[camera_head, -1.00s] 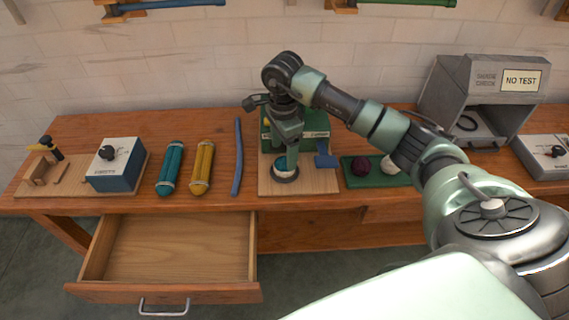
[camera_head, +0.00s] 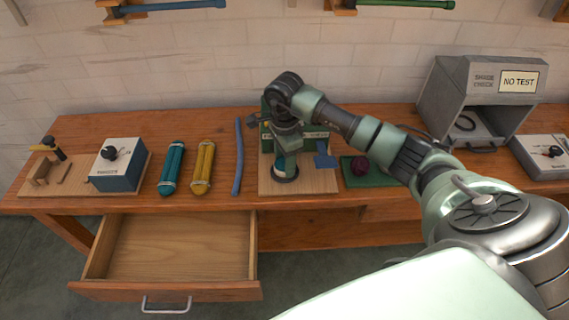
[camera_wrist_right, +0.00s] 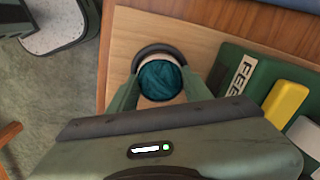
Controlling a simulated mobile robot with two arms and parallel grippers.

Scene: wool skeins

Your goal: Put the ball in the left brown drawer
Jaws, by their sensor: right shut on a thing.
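The teal ball of wool (camera_wrist_right: 158,78) sits at a round black ring on a light wooden board, between the fingers of my right gripper (camera_wrist_right: 160,88). My right gripper is shut on it. In the head view the ball (camera_head: 287,171) shows only partly below my right gripper (camera_head: 285,160). The left brown drawer (camera_head: 165,291) is pulled open below the bench front, to the left of the gripper, and its visible inside is empty. My left gripper is not in view.
A blue rod (camera_head: 238,158), yellow skein (camera_head: 203,168), teal skein (camera_head: 171,168) and blue-white box (camera_head: 117,166) stand left of the board. A green tray (camera_head: 350,181) with a dark red ball (camera_head: 360,165) is right. A grey booth (camera_head: 470,75) stands farther right.

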